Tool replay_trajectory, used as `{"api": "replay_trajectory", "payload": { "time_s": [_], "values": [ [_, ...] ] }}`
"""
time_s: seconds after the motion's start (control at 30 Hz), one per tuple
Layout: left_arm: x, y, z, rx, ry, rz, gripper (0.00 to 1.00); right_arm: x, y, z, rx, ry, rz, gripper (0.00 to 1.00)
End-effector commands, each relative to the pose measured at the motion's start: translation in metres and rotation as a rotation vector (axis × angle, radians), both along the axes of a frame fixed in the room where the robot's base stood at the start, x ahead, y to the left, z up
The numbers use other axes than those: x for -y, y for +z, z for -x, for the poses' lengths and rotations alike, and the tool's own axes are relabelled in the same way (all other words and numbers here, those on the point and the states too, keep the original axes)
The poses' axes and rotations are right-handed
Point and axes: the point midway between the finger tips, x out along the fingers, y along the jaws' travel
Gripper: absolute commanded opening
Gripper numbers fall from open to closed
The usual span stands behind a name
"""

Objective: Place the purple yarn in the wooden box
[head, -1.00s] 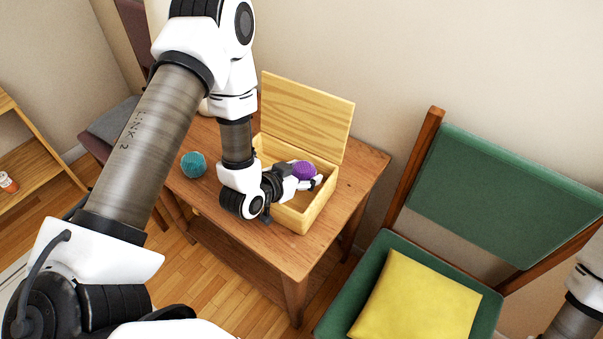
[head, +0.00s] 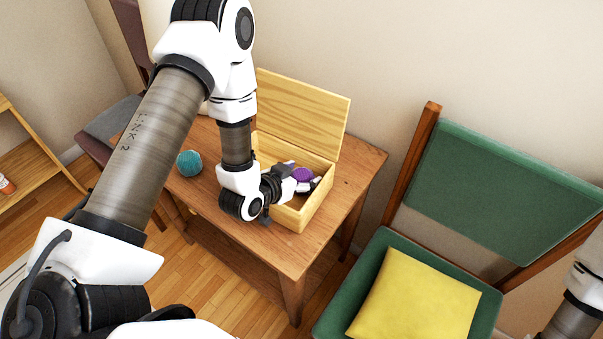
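The purple yarn (head: 303,175) is a small ball inside the open wooden box (head: 292,219), seen between and beyond my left gripper's fingers. Its lower part is hidden by a finger. The box is pale wood with its lid raised at the back, and it stands on a brown wooden table. My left gripper (head: 300,178) reaches over the box's left wall from the left. Its fingers look spread, and the yarn seems to sit lower than them. Whether a finger touches the yarn is hard to see. My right gripper is out of view; only part of my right arm shows at the right edge.
A teal yarn ball (head: 189,163) lies on the table (head: 353,184), left of the box. A green chair (head: 500,190) with a yellow cushion (head: 418,300) stands right of the table. A wooden shelf (head: 35,165) is at the far left. The wall is close behind the box.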

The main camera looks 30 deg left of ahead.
Motion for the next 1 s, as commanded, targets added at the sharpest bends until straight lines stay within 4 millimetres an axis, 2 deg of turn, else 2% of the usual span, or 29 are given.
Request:
{"api": "replay_trajectory", "payload": {
  "time_s": [0.13,0.27,0.33,0.47,0.53,0.6,0.7,0.83,1.0],
  "values": [
    [0.0,0.002,0.0,-0.002,0.0,0.0,0.76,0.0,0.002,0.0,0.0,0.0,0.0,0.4],
    [-0.001,0.018,0.002,-0.002,0.0,0.0,0.76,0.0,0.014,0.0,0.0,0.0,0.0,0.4],
    [-0.004,0.019,0.016,-0.005,0.004,0.003,0.76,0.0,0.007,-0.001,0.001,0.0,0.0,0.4],
    [-0.01,0.038,0.048,-0.005,0.006,0.007,0.76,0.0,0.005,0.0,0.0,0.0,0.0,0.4],
    [-0.014,0.05,0.066,-0.005,0.008,0.008,0.76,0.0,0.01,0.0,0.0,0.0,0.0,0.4],
    [-0.015,0.064,0.075,-0.007,0.001,0.001,0.76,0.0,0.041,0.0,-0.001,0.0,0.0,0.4],
    [-0.018,0.07,0.087,-0.007,0.002,0.001,0.76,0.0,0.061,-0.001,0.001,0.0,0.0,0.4],
    [-0.02,0.072,0.099,-0.005,0.0,0.0,0.76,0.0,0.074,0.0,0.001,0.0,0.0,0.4],
    [-0.021,0.07,0.104,-0.002,0.0,0.0,0.76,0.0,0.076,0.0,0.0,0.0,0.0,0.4]
  ]
}}
